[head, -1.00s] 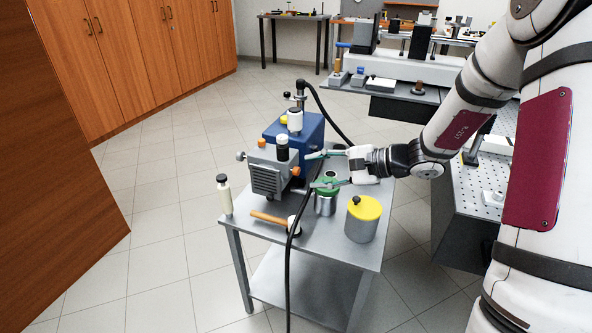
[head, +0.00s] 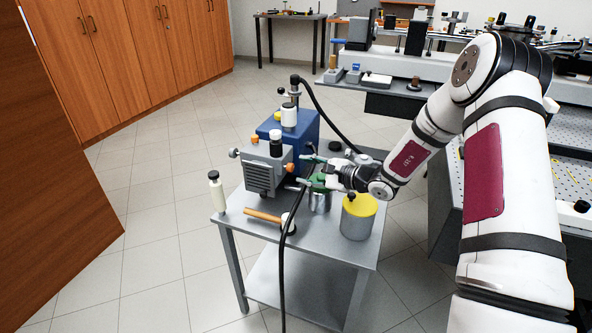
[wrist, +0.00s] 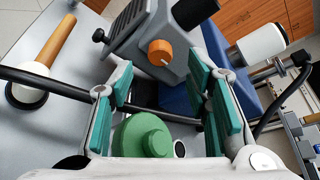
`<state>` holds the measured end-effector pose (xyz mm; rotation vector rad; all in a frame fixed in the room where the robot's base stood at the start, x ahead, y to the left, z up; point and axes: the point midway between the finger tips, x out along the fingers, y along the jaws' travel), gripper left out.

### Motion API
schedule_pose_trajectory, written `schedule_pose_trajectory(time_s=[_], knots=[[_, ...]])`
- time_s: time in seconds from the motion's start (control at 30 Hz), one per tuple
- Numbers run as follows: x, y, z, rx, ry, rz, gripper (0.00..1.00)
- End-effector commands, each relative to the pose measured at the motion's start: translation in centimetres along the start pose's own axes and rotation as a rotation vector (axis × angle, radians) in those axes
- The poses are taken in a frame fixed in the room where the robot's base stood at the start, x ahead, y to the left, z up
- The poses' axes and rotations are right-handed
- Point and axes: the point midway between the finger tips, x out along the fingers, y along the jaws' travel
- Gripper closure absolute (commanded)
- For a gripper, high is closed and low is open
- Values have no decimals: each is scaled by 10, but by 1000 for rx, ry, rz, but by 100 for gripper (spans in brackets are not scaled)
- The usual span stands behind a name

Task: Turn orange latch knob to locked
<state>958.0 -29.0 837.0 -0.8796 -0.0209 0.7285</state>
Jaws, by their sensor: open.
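The orange latch knob (wrist: 160,52) sits on the side face of a grey pump housing (wrist: 150,25), with a pale mark on its face. In the head view the knob (head: 288,168) is at the housing's right side. My gripper (head: 309,171) is open beside it, with its green-padded fingers pointing at the housing. In the wrist view my gripper (wrist: 160,85) has the knob between and beyond its fingertips. The fingers do not touch the knob as far as I can see.
A green-lidded can (head: 319,200) stands below my gripper; a yellow-lidded can (head: 357,218) stands to its right. A black hose (wrist: 60,88) crosses in front.

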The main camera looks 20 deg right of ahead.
Motion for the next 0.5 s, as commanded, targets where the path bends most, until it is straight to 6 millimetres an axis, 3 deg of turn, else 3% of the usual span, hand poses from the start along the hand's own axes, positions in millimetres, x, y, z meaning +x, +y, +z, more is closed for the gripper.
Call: schedule_pose_trajectory(time_s=[0.2,0.5], knots=[[33,0,0,0,-1,0,56],[46,0,0,0,0,0,56]])
